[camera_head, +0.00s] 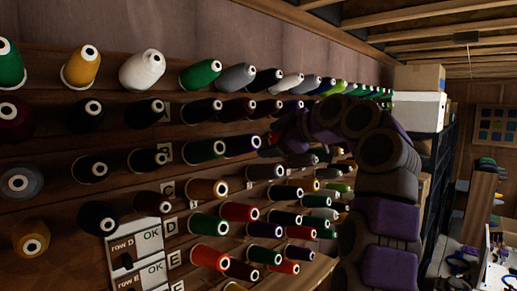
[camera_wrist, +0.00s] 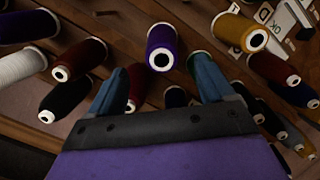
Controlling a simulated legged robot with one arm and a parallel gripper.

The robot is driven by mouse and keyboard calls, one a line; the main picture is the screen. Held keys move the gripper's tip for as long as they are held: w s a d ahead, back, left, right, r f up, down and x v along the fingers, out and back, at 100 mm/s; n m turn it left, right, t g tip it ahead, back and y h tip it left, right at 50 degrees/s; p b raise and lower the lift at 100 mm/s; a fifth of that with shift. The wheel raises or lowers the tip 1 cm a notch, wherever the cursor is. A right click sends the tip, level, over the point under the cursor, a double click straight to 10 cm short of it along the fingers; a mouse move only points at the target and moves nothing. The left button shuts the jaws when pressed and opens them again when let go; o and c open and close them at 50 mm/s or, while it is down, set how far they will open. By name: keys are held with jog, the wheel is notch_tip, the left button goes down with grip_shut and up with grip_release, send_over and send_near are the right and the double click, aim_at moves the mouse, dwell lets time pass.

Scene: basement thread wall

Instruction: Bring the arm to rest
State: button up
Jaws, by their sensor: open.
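My arm rises on the right of the head view, with dark links and purple panels, and bends over toward the thread wall. Its far end merges with the dark spools there, so the fingers are hard to make out in that view. In the wrist view my gripper (camera_wrist: 160,66) is open, its two blue-grey fingers spread apart with nothing held between them. A purple spool (camera_wrist: 161,42) on the wall shows beyond the gap between the fingers. I cannot tell how far the fingertips are from the spools.
Rows of thread spools on pegs, such as a white cone (camera_head: 142,70), cover the wooden wall. Row label cards (camera_head: 135,245) hang at lower left. White boxes (camera_head: 418,111) top a dark shelf behind my arm. A cluttered white table (camera_head: 497,272) stands at lower right.

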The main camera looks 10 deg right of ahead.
jog(key=v, duration=0.8)
jog(key=s+a+f+m+g+h+b, duration=0.1)
jog(key=s+a+f+m+g+b, duration=0.25)
jog(key=f, duration=0.75)
jog(key=s+a+f+m+g+b, duration=0.25)
jog(key=s+a+f, duration=0.25)
jog(key=f, duration=0.5)
jog(key=s+a+f+m+g+h+b, duration=0.15)
jog(key=s+a+f+b, duration=0.25)
jog(key=f, duration=0.7)
jog(key=s+d+f+m+g+h+b, duration=0.2)
jog(key=s+d+f+m+g+b, duration=0.1)
jog(key=s+f, duration=1.2)
jog(key=s+d+f+m+g+h+b, duration=0.3)
jog(key=s+f+m+b, duration=0.1)
jog(key=s+f, duration=1.1)
notch_tip(320, 180, down, 3)
jog(key=shift+f+m, duration=0.2)
jog(key=shift+m, duration=0.25)
jog(key=shift+g, duration=0.25)
